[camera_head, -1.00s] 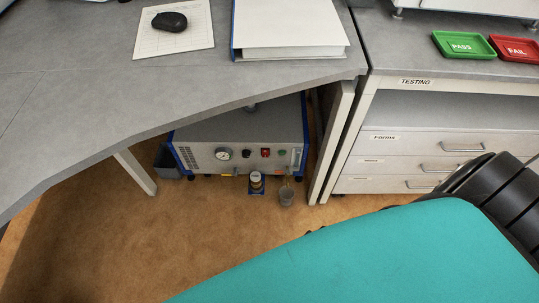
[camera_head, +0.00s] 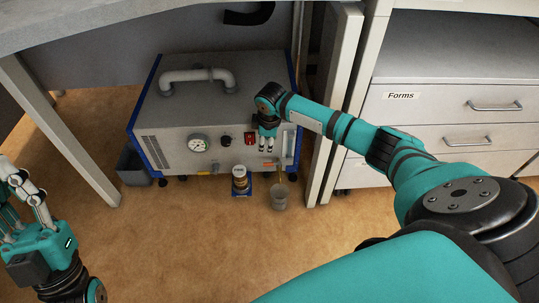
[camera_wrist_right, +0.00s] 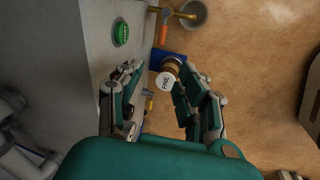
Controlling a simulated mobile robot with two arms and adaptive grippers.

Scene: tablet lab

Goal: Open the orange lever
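The orange lever (camera_wrist_right: 163,34) shows in the right wrist view near the top, beside a brass outlet pipe (camera_wrist_right: 184,14) on the front of a grey machine (camera_head: 175,112). My right gripper (camera_head: 266,148) hangs at the right part of the machine's front, fingers pointing down. In the right wrist view its fingers (camera_wrist_right: 161,72) are apart with nothing gripped; the lever lies beyond their tips. My left gripper (camera_head: 18,195) is at the left edge, partly cut off, its fingers spread and empty.
A small white-capped jar (camera_head: 240,184) stands on a blue pad by the machine. Its cap (camera_wrist_right: 164,80) appears between my right fingers. A grey beaker (camera_head: 279,197) stands under the outlet. A green button (camera_wrist_right: 121,33) is close by. Table legs flank the machine.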

